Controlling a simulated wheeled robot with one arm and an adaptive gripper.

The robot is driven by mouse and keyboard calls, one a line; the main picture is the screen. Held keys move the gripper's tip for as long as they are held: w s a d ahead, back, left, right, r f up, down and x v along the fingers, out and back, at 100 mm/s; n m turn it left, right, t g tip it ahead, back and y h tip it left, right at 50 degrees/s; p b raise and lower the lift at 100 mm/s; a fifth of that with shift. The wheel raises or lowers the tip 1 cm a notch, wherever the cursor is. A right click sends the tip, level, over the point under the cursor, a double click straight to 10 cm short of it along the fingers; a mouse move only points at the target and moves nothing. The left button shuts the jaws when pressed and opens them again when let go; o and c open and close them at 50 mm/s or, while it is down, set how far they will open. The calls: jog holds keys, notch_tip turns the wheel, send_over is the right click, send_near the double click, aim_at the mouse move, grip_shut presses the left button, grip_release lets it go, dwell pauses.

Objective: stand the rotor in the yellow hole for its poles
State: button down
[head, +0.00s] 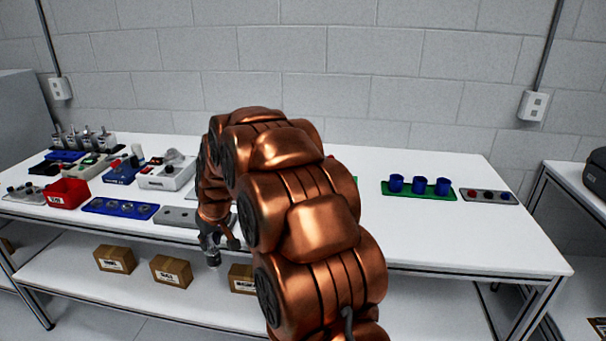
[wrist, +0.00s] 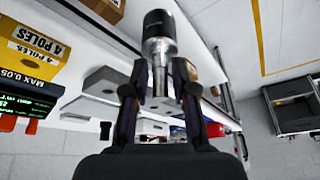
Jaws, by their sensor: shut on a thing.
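The rotor (wrist: 159,38) is a metal cylinder with a dark end and a thinner bright shaft. My gripper (wrist: 160,82) is shut on the shaft in the wrist view, with one finger on each side. In the head view my gripper (head: 209,240) hangs at the table's front edge, and the rotor (head: 213,258) points downward below it, clear of any surface. A yellow block (wrist: 30,62) marked "4 POLES" shows at the left of the wrist view.
On the white table (head: 450,235) are a red bin (head: 67,192), a blue tray (head: 120,208), a grey plate (head: 176,216) and a green tray with blue cups (head: 418,189). Cardboard boxes (head: 171,271) stand on the lower shelf. The table's right front is clear.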

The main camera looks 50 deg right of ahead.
jog(key=s+d+r+p, duration=0.1)
jog(key=s+d+r, duration=0.25)
jog(key=d, duration=0.45)
jog(key=s+d+r+m, duration=0.1)
jog(key=s+d+r, duration=0.2)
jog(key=d+r, duration=0.35)
jog(key=s+d+r+p, duration=0.1)
jog(key=s+d+r, duration=0.2)
jog(key=d, duration=0.6)
jog(key=shift+h, duration=0.4)
notch_tip(320, 180, down, 5)
jog(key=shift+s+d+r, duration=0.1)
jog(key=shift+s+r, duration=0.05)
jog(key=shift+r, duration=0.05)
jog(key=shift+s+f+b, duration=0.15)
jog(key=shift+f+b, duration=0.15)
jog(key=shift+b, duration=0.4)
jog(key=shift+b, duration=0.3)
jog(key=shift+f+b, duration=0.75)
jog(key=shift+f, duration=0.2)
jog(key=shift+f, duration=0.35)
jog(key=shift+f+b, duration=0.25)
jog(key=shift+b, duration=0.2)
